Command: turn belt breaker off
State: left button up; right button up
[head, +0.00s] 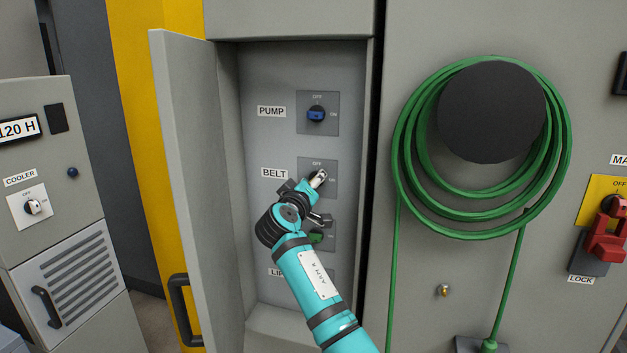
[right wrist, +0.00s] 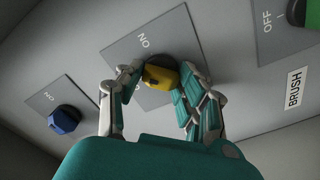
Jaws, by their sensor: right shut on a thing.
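The belt breaker is the plate (head: 329,163) beside the BELT label (head: 274,173) in the open cabinet, with OFF at its top and ON at its right. Its yellow knob (right wrist: 160,77) shows in the right wrist view; in the head view my fingers cover most of it. My right gripper (head: 317,180) is at this knob. In the right wrist view its fingers (right wrist: 158,88) are shut on the knob from both sides. I cannot tell exactly which way the knob points. My left gripper is in neither view.
Above is the PUMP breaker's blue knob (head: 316,115); below, a green knob (head: 316,238) is partly behind my right arm. The open cabinet door (head: 195,190) stands to the left. A green hose coil (head: 405,150) hangs right. A red lever (head: 606,240) is at far right.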

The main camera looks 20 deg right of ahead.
jog(key=shift+n+p, duration=2.3)
jog(key=shift+n, duration=2)
jog(key=o, duration=1.1)
jog(key=shift+w+a+f, duration=0.1)
jog(key=shift+o, duration=0.2)
jog(key=v, duration=1.2)
